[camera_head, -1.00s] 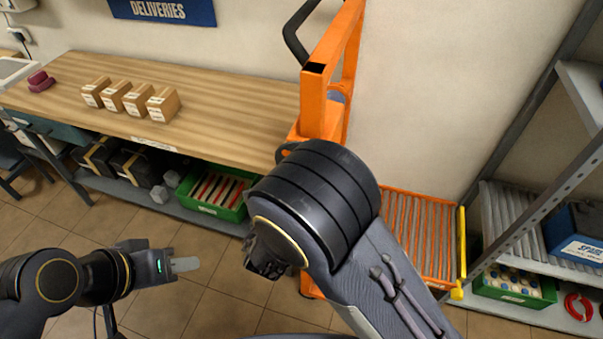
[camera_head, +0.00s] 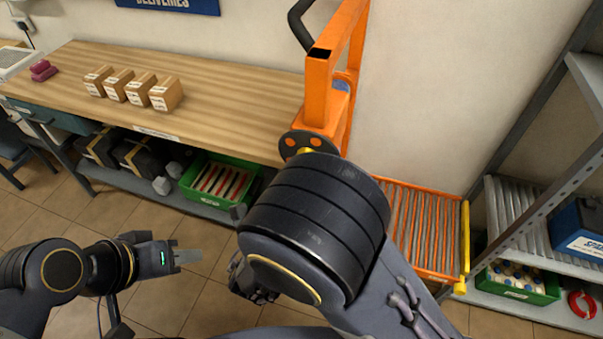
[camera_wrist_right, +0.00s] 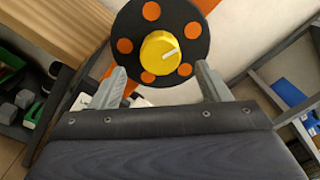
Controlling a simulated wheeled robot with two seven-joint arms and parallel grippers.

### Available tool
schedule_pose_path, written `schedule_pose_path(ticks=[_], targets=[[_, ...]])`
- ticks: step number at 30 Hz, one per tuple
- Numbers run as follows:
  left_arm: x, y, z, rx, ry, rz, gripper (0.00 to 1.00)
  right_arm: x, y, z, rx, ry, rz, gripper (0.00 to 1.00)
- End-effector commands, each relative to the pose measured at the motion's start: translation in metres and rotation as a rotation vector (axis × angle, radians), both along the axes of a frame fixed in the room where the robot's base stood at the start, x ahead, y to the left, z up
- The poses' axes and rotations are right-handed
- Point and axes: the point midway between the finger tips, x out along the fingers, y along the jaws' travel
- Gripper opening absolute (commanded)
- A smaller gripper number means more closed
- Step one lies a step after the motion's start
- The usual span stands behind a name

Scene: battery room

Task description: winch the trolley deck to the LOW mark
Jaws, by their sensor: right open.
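The trolley has an orange upright frame (camera_head: 318,95) beside the bench and a roller deck (camera_head: 412,230) with an orange rim and a yellow end bar. On the frame is a black winch disc (camera_head: 290,146) with orange dots and a yellow hub (camera_head: 305,151), partly hidden by my right arm. My right gripper (camera_wrist_right: 162,76) is open, one finger on each side of the disc's lower part. My left gripper (camera_head: 188,257) is away from the trolley, seen edge-on. No LOW mark is readable.
A wooden bench (camera_head: 225,100) with several small boxes (camera_head: 134,88) stands left of the trolley. A green crate (camera_head: 215,182) sits on its lower shelf. A grey rack (camera_head: 540,205) with a blue battery (camera_head: 580,228) stands at right. Tiled floor is open before the bench.

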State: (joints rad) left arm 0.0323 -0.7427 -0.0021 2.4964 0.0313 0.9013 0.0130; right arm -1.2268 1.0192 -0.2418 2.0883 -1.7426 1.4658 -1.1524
Motion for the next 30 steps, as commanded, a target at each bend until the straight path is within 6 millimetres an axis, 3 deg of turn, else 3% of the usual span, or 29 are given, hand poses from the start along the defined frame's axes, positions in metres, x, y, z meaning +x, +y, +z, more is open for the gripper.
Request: schedule_pose_path(ticks=[5, 16, 25, 30], targets=[[0.000, 0.000, -0.003, 0.000, 0.000, 0.000, 0.36, -0.014, 0.004, 0.000, -0.001, 0.000, 0.000, 0.70], [0.000, 0.000, -0.006, 0.000, 0.000, 0.000, 0.36, -0.016, 0.005, -0.001, 0.035, -0.013, 0.001, 0.70], [0.000, 0.000, -0.032, 0.000, 0.000, 0.000, 0.36, -0.023, 0.008, 0.002, 0.651, -0.216, 0.004, 0.70], [0.000, 0.000, -0.034, 0.000, 0.000, 0.000, 0.36, -0.022, 0.007, 0.005, 0.843, -0.275, 0.000, 0.70]])
